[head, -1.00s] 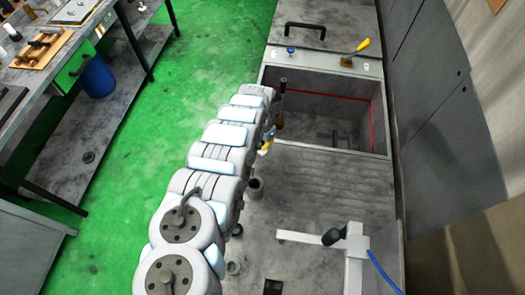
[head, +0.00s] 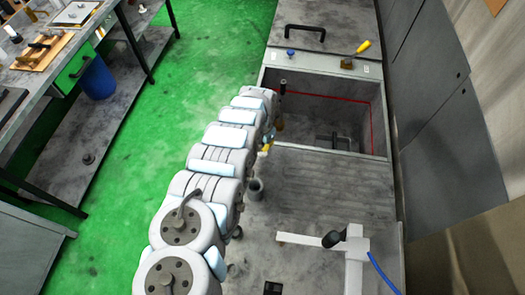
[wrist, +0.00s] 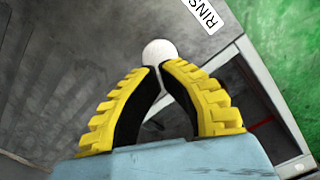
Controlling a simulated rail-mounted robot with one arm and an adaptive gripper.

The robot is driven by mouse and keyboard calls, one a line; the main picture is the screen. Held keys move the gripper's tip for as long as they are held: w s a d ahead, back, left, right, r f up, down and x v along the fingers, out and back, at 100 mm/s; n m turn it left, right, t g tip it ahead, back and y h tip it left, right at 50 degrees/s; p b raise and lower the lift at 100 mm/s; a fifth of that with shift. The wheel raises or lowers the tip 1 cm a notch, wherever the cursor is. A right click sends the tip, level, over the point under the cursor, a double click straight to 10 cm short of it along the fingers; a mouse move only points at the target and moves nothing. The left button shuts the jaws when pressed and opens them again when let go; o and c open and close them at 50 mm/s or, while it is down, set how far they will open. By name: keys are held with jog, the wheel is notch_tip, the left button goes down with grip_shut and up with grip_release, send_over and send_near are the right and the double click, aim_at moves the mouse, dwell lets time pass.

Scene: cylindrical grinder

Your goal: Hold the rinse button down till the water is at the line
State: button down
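The rinse button is a white round knob (wrist: 160,51) beside a label reading RINS, cut off by the frame (wrist: 205,12). My gripper (wrist: 161,67) has yellow ribbed fingers with their tips together at the button's near edge. I cannot tell whether the button is pressed in. In the head view my gripper (head: 265,150) is mostly hidden by my arm at the basin's left front, and the button is hidden there. The basin (head: 337,149) has a red line (head: 325,96) around its inner walls. I cannot make out a water surface in it.
A blue knob (head: 291,52) and a yellow-handled lever (head: 363,46) sit on the ledge behind the basin. A dark post (head: 283,87) stands at the basin's left edge. A white stand with a blue hose (head: 357,255) is at front right. Green floor lies left.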

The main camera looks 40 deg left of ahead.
aim_at(262, 155)
jog(key=shift+f+b, duration=1.65)
jog(key=shift+f, duration=0.5)
dwell(5.8)
